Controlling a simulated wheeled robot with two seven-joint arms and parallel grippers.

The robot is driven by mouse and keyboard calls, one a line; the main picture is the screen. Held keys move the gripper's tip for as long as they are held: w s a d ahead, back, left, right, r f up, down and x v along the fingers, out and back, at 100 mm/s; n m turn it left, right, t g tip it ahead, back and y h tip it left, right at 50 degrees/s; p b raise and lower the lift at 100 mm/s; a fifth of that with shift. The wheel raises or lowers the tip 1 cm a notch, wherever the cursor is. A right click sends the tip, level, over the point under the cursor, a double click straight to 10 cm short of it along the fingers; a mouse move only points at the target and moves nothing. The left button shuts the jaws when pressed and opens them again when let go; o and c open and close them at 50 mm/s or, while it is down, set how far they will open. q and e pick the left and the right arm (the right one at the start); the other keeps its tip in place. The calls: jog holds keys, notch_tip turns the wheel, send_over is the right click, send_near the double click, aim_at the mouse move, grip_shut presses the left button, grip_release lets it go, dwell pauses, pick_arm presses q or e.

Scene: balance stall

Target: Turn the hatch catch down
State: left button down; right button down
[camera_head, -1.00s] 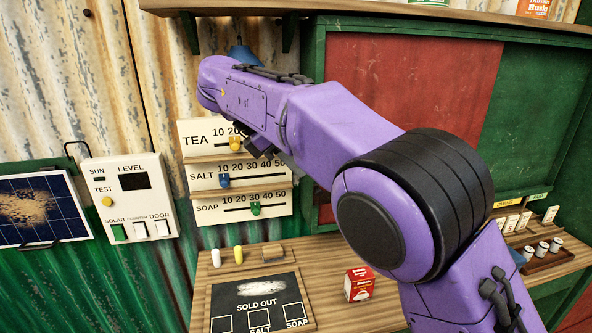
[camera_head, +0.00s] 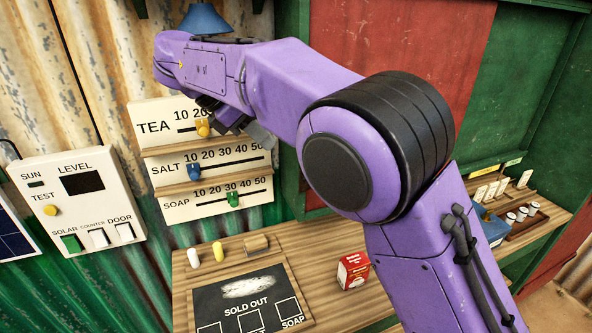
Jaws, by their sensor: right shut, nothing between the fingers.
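The red hatch panel (camera_head: 415,65) in its green frame stands upright behind my right arm. I cannot make out its catch; my purple arm covers the panel's left and lower part. My right gripper (camera_head: 240,125) shows only in part, small and dark under the far end of the forearm. It is beside the right end of the TEA scale (camera_head: 153,127), left of the hatch frame. It is shut, with nothing seen in it. My left gripper is not in view.
Scales with yellow, blue and green sliders (camera_head: 232,199) hang on the wall. A white switch box (camera_head: 80,200) is at left. The wooden counter (camera_head: 320,255) holds a red box (camera_head: 353,270) and a SOLD OUT board (camera_head: 210,300). A blue lamp (camera_head: 205,20) hangs above the forearm.

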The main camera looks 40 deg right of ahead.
jog(key=p+x, duration=0.1)
jog(key=x, duration=1)
jog(key=shift+f+p, duration=0.25)
jog(key=shift+p, duration=0.1)
jog(key=shift+s+d, duration=0.1)
